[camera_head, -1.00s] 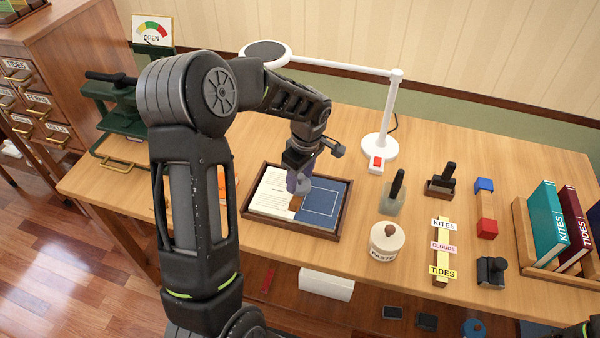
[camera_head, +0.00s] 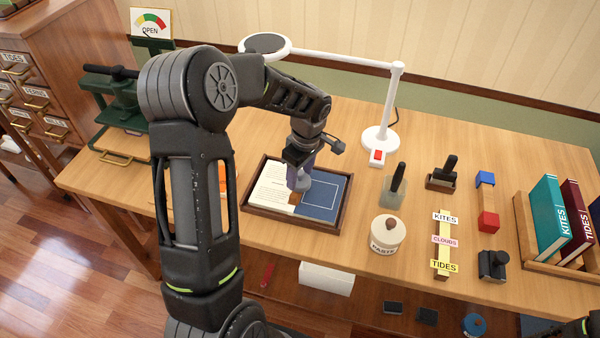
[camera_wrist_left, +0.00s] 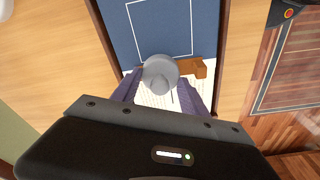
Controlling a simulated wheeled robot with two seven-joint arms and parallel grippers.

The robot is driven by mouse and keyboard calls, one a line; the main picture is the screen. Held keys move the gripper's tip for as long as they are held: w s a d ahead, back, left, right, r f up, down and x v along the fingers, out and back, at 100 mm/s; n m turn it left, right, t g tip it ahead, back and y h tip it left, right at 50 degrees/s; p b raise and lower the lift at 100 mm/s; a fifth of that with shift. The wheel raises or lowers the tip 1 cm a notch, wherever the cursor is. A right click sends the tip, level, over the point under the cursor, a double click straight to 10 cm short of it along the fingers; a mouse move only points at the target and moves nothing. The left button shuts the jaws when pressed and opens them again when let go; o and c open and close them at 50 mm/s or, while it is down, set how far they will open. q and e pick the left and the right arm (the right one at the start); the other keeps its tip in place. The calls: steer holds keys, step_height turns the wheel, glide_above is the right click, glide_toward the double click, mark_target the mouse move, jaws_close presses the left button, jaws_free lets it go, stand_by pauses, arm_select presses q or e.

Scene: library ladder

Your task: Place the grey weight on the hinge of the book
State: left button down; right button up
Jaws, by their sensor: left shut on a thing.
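The grey weight (camera_wrist_left: 160,72) is round with a knob and sits between the fingers of my left gripper (camera_wrist_left: 160,95). In the head view my left gripper (camera_head: 300,180) reaches down over the middle of the open book. The book's blue cover (camera_head: 327,193) is on the right and its printed page (camera_head: 272,190) on the left. A brown hinge piece (camera_wrist_left: 200,68) lies across the join, partly hidden by the weight. I cannot tell whether the weight touches the hinge. My right gripper is not clearly in view.
The book lies in a wooden tray (camera_head: 292,225). A white lamp (camera_head: 380,140) stands behind it, with its arm reaching left. A paste jar (camera_head: 386,235), a label strip (camera_head: 441,250) and stamps are to the right. A green press (camera_head: 120,110) stands at left.

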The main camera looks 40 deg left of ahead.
mark_target(302, 174)
arm_select(q)
steer(key=shift+f, duration=0.1)
steer(key=c, duration=0.5)
jaws_free()
steer(key=r, duration=0.5)
steer(key=d+r+b, duration=0.1)
steer(key=r, duration=0.2)
steer(key=shift+f, duration=0.1)
steer(key=shift+s, duration=0.1)
